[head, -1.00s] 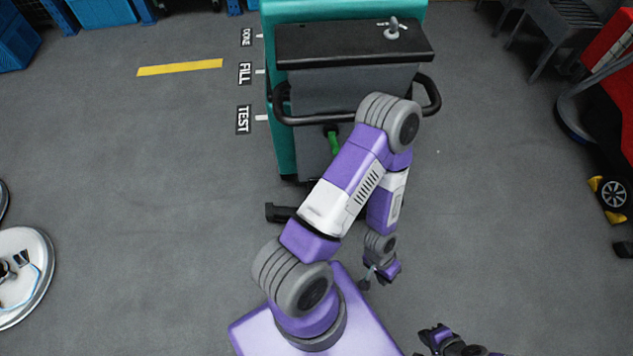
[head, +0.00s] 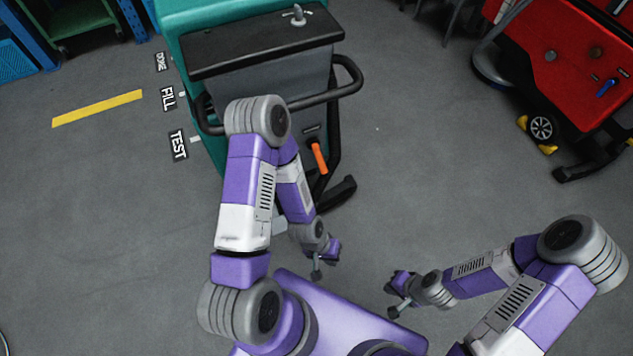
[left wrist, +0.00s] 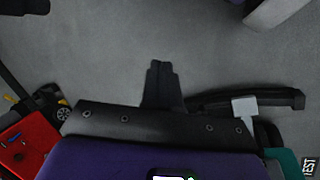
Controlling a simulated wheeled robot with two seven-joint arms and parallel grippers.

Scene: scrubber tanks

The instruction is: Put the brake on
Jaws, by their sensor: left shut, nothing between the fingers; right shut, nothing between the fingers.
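The teal scrubber (head: 185,65), with a black top panel (head: 265,42) and handlebar (head: 345,90), stands at upper left in the head view. An orange lever (head: 318,157) shows on its back. A black bar (head: 337,193) runs low at its base. The left wrist view shows a black bar (left wrist: 280,98) with a light grey piece (left wrist: 245,108) on it, right of my fingers; whether this is the brake pedal I cannot tell. My left gripper (head: 330,252) is shut and empty, low behind the scrubber, apart from it. My right gripper (head: 400,284) is shut and empty farther right.
A red machine (head: 565,65) with a wheel (head: 541,127) stands at upper right. Floor labels, among them TEST (head: 178,145), and a yellow stripe (head: 97,108) lie at left. The grey floor between the two machines is clear.

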